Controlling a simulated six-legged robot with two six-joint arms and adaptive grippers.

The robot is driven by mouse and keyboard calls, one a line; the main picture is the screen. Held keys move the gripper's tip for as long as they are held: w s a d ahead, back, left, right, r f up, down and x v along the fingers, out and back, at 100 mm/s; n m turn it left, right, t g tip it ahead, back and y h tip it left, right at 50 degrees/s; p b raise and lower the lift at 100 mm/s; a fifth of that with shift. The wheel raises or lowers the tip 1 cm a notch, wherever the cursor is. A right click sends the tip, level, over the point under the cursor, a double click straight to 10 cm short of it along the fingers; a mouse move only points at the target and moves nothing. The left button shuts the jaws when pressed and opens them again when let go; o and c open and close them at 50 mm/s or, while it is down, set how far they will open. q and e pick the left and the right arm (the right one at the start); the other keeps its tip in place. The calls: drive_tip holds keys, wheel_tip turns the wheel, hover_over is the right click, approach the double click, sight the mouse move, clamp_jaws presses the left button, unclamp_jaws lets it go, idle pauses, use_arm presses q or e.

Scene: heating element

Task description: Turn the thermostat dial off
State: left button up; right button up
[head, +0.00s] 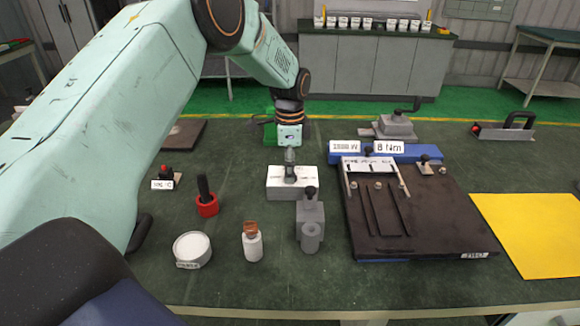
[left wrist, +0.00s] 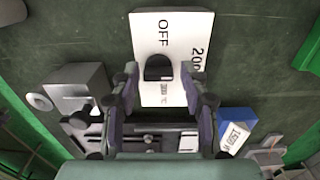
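The thermostat is a white box (head: 280,193) on the green table, left of centre in the head view. In the left wrist view the white box (left wrist: 172,28) shows its OFF label and another label starting with 20. Its dark dial (left wrist: 158,67) sits in the middle of the face; I cannot tell which mark it points to. My left gripper (head: 290,160) points down over the box. In the left wrist view the left gripper (left wrist: 160,75) is open, one finger on each side of the dial; contact cannot be told. My right gripper is not in view.
A grey fixture (head: 311,222) stands just in front of the box. A white bottle (head: 252,244), a round white tub (head: 192,250) and a red holder (head: 207,206) stand front left. A dark plate assembly (head: 425,225) and a yellow sheet (head: 530,230) lie right.

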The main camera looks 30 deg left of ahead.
use_arm(q)
drive_tip(key=shift+d+r, duration=0.1)
drive_tip(key=shift+d, duration=0.15)
drive_tip(key=c, duration=0.4)
drive_tip(key=shift+a, duration=0.1)
clamp_jaws()
drive_tip(key=n+p, duration=0.2)
drive_tip(key=p, duration=0.1)
drive_tip(key=shift+r+n, duration=0.15)
drive_tip(key=shift+n, duration=0.15)
drive_tip(key=n+p, duration=0.2)
drive_tip(key=n, duration=0.1)
drive_tip(key=shift+n, duration=0.3)
drive_tip(key=n+p, duration=0.2)
drive_tip(key=n, duration=0.3)
drive_tip(key=shift+n+p, duration=0.3)
drive_tip(key=shift+p, duration=0.05)
drive_tip(key=n+p, duration=0.1)
drive_tip(key=n, duration=0.2)
drive_tip(key=shift+n+p, duration=0.3)
drive_tip(key=shift+n, duration=1.1)
drive_tip(key=shift+f+n, duration=0.2)
drive_tip(key=shift+n, duration=0.1)
